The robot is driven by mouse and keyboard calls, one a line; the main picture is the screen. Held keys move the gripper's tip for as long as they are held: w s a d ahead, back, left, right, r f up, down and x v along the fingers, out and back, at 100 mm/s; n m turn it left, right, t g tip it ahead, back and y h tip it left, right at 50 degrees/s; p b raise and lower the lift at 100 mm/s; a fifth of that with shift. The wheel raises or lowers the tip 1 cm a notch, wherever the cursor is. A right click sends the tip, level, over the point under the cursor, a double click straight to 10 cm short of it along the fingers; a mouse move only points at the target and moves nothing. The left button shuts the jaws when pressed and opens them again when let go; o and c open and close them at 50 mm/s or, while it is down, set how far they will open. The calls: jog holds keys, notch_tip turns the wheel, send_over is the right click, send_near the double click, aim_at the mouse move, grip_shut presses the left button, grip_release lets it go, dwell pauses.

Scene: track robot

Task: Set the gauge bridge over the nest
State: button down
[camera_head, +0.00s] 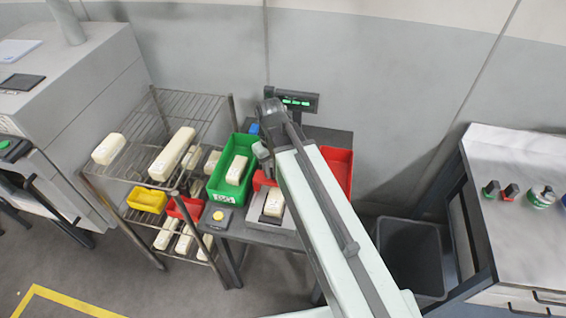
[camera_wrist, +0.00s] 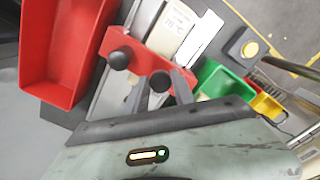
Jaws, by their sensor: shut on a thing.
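The gauge bridge (camera_wrist: 148,62) is a red bar with two round black knobs, seen in the wrist view. My gripper (camera_wrist: 160,82) is shut on it, with a dark finger showing on either side near its middle. The nest (camera_wrist: 143,22) is a grey metal fixture holding a cream block (camera_wrist: 172,32) with print on its top. The bridge lies across the view of the nest; whether it touches or hangs above it I cannot tell. In the head view, the block in the nest (camera_head: 273,204) shows left of my arm, which hides most of the bridge.
A red bin (camera_wrist: 62,50) lies beside the nest, and a green bin (camera_head: 232,168) stands on the other side. A yellow-topped button box (camera_head: 218,216) sits at the bench's front. A wire rack (camera_head: 150,165) with cream blocks is left; a dark waste bin (camera_head: 412,255) is right.

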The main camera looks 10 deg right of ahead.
jog(key=shift+s+a, duration=0.4)
jog(key=shift+s, duration=0.05)
jog(key=c, duration=1.1)
grip_release()
jog(key=shift+s, duration=0.1)
jog(key=shift+o, duration=0.2)
jog(key=shift+d, duration=0.1)
notch_tip(320, 180, up, 8)
jog(key=p, duration=0.8)
jog(key=shift+f, duration=0.1)
